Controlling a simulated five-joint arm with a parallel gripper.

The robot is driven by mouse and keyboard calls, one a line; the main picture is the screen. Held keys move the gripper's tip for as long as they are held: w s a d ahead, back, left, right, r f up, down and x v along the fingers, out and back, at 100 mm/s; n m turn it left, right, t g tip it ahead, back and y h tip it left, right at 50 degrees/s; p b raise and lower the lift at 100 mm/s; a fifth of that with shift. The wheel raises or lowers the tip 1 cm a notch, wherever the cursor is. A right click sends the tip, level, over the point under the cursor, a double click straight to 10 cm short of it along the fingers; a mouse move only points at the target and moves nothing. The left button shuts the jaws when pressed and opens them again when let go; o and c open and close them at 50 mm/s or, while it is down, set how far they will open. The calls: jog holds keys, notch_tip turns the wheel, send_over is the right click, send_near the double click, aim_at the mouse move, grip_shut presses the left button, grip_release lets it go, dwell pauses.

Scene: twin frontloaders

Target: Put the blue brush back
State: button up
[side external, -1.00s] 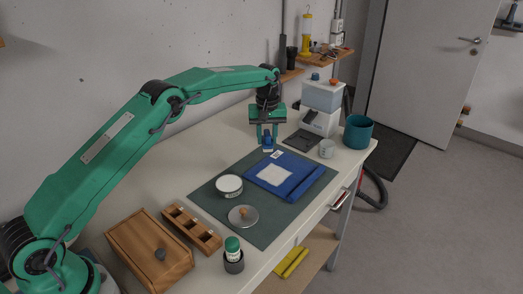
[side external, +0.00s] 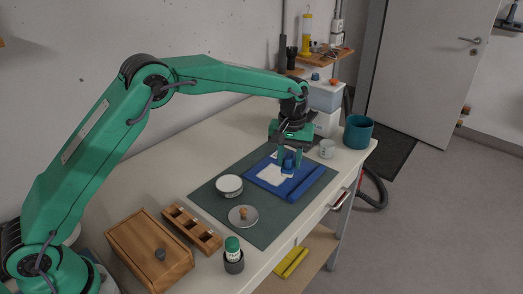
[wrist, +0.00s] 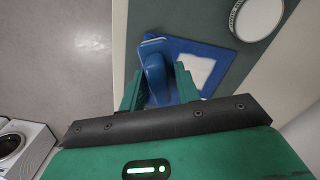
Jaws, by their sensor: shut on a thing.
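My gripper (side external: 290,163) is shut on the blue brush (side external: 288,167), over the far right part of the blue cloth. In the wrist view, the brush (wrist: 158,75) stands between the two green fingers (wrist: 160,88), with a pale edge at its far end. The blue cloth (side external: 258,183) lies on the dark green mat (side external: 205,196), with a white patch (side external: 270,175) and a thick blue roll (side external: 306,184) along its right edge. I cannot tell whether the brush touches the cloth.
A round white tin (side external: 229,186) and a knobbed lid (side external: 243,216) stand on the mat. A white cup (side external: 327,149), a teal pot (side external: 358,132) and a white machine (side external: 325,105) are close behind and right. A wooden box (side external: 150,250) and slotted block (side external: 192,228) sit at the front left.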

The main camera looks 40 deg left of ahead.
jog(key=s+d+m, duration=0.2)
jog(key=s+d, duration=0.3)
jog(key=s, duration=0.3)
jog(key=s+d+m, duration=0.3)
jog(key=s+d, duration=0.2)
jog(key=s, duration=0.3)
jog(key=shift+s+d+r, duration=0.35)
jog(key=shift+d, duration=0.05)
send_over(279, 217)
notch_tip(279, 217, down, 7)
jog(key=shift+f, duration=2)
jog(key=shift+f, duration=0.1)
